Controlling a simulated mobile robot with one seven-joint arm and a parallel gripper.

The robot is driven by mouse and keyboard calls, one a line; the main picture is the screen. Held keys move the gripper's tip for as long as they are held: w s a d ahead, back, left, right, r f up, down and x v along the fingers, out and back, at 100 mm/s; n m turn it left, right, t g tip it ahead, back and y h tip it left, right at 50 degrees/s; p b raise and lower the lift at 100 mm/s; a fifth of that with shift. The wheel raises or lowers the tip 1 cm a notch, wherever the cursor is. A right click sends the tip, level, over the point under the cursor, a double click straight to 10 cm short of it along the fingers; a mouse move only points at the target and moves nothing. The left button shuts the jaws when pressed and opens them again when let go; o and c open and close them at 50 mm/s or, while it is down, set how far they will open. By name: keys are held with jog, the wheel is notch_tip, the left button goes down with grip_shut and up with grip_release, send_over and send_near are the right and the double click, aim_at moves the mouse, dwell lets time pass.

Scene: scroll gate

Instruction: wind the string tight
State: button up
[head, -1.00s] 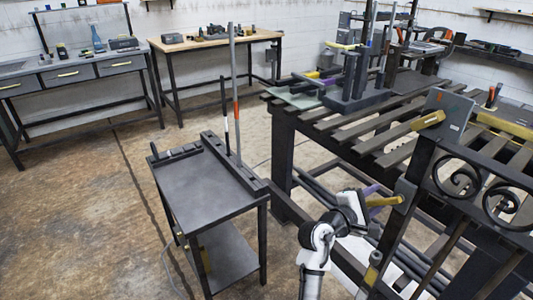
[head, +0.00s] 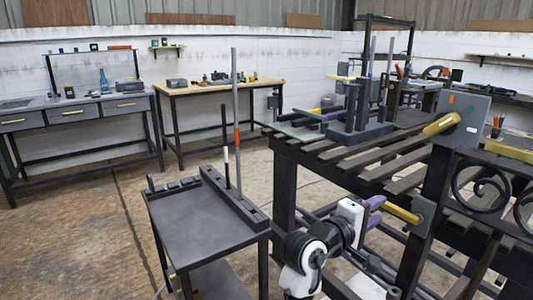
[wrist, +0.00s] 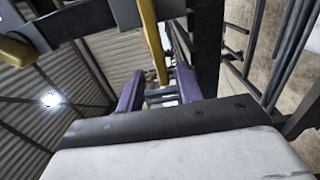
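No string can be made out in either view. My gripper (head: 376,211) is at the gate frame's lower yellow handle (head: 402,214), which sticks out from a grey plate on a dark post. In the wrist view, the purple fingers of my gripper (wrist: 158,86) stand apart, with a yellow bar (wrist: 154,45) in line with the gap between them. Clear space shows on both sides of the bar, so it is not clamped. A second yellow handle (head: 442,124) sits higher, on a grey box (head: 464,118) atop the post. Dark scrolls (head: 482,186) are to its right.
A slatted dark bench (head: 345,150) stands behind the gate, carrying an upright fixture (head: 362,122). A dark cart (head: 205,227) with two upright rods is to the left. Open floor (head: 75,235) lies farther left, before the back workbenches.

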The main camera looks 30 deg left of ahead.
jog(key=v, duration=0.9)
jog(key=s+a+r+n+t+y+p, duration=0.1)
jog(key=s+a+r+t+y+p, duration=0.1)
jog(key=a+r+t+y, duration=0.2)
jog(key=s+a+r+n+t+y+p, duration=0.1)
jog(key=s+a+r+t+y+p, duration=0.2)
jog(key=a+r+y, duration=0.5)
jog(key=shift+a+r+t, duration=0.5)
jog(key=shift+a+r, duration=1.25)
jog(key=shift+r, duration=0.6)
